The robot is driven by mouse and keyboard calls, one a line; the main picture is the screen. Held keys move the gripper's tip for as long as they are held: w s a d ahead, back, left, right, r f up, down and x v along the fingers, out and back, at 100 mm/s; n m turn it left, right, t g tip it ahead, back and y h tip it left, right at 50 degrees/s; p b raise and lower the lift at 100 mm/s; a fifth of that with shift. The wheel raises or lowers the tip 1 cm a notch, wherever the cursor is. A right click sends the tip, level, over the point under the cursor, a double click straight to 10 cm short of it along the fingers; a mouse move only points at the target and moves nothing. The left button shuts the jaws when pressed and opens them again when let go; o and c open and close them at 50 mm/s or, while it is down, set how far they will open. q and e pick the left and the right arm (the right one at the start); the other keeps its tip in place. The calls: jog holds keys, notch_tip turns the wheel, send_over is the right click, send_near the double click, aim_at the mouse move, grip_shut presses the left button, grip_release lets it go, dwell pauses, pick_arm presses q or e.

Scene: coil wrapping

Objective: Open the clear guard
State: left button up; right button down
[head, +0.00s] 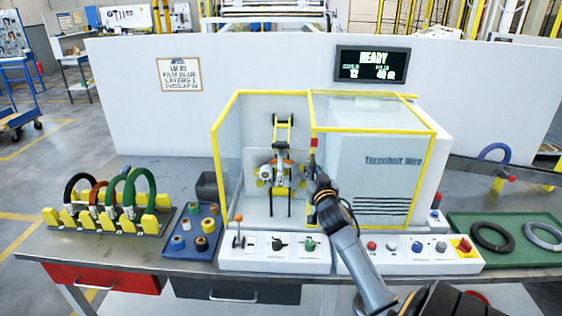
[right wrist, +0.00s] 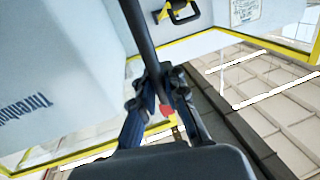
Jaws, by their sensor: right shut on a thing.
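The clear guard (head: 374,131) has a yellow frame and stands on the right part of the machine, in front of the grey housing. Its dark upright handle (head: 313,157) with a red end is at its left edge. No pane shows across the front of the bay to its left, where the wrapping head (head: 281,172) is in plain sight. My right gripper (head: 315,182) is at the handle, and in the right wrist view its fingers (right wrist: 158,88) are closed around the dark bar (right wrist: 141,40). My left gripper is not in view.
Control panels (head: 275,250) with knobs and a lever line the bench front. A rack of coloured coils (head: 105,222) and a blue spool tray (head: 193,238) stand left. A green tray (head: 515,247) with rings lies right. A display (head: 372,64) reads READY.

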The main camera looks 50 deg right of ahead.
jog(key=s+d, duration=0.1)
jog(key=s+d+p, duration=0.1)
jog(key=s, duration=0.1)
jog(key=s+d, duration=0.2)
jog(key=shift+f, duration=0.25)
jog(key=shift+s+d, duration=0.3)
jog(key=shift+s, duration=0.05)
jog(key=shift+f, duration=0.1)
jog(key=c, duration=1.4)
grip_release()
jog(key=shift+s+r, duration=0.1)
jog(key=shift+r, duration=0.1)
jog(key=v, duration=1.2)
jog(key=shift+a, duration=0.1)
